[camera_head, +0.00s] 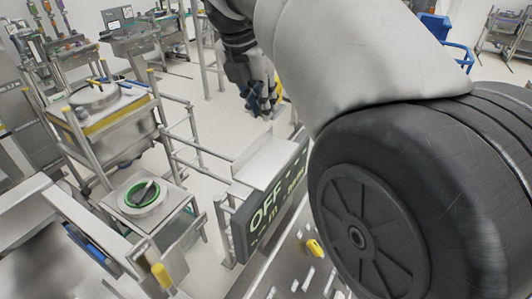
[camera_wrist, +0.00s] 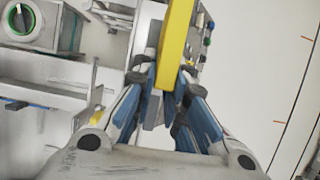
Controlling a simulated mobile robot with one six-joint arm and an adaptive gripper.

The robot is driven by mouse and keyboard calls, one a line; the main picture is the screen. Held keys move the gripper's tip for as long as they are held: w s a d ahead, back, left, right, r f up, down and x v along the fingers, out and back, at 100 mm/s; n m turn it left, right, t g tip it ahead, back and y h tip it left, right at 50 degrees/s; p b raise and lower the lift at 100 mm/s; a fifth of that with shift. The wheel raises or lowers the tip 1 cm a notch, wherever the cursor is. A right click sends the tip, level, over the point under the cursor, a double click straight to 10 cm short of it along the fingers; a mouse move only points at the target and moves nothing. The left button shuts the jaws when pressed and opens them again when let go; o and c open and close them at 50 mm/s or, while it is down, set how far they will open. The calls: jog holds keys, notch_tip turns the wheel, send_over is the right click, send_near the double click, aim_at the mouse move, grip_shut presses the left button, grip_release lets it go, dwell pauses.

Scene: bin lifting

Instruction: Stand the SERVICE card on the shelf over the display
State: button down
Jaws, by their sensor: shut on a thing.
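My gripper (camera_head: 262,103) hangs beyond the far end of the shelf in the head view. In the wrist view my gripper (camera_wrist: 168,105) is shut on a yellow card (camera_wrist: 176,40), which shows nearly edge-on between the blue-padded fingers. No lettering on it is readable, so I cannot confirm the word SERVICE. The display (camera_head: 268,212) is a dark sign with pale letters reading OFF. The shelf (camera_head: 266,160) is a pale metal plate above the display, and its visible top is bare. The gripper is apart from the shelf.
My arm covers the right half of the head view. At left stand a metal stand with a green-ringed round part (camera_head: 143,194) and a frame with a large pan (camera_head: 95,95). Metal rails (camera_head: 190,150) run left of the shelf. A yellow piece (camera_head: 314,248) lies below the display.

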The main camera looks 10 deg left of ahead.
jog(key=f, duration=0.3)
jog(key=f+b, duration=0.1)
jog(key=f, duration=0.2)
jog(key=w+f, duration=0.1)
jog(key=f, duration=0.2)
jog(key=shift+a+b, duration=0.2)
jog(key=shift+b, duration=0.1)
jog(key=shift+s+f, duration=0.2)
jog(key=shift+f, duration=0.1)
jog(key=shift+w+f, duration=0.15)
jog(key=shift+f, duration=0.4)
jog(key=shift+f+b, duration=0.4)
jog(key=shift+f, duration=1.4)
jog(key=shift+f, duration=0.1)
jog(key=c, duration=1.6)
grip_release()
jog(key=shift+c, duration=0.2)
jog(key=shift+o, duration=0.2)
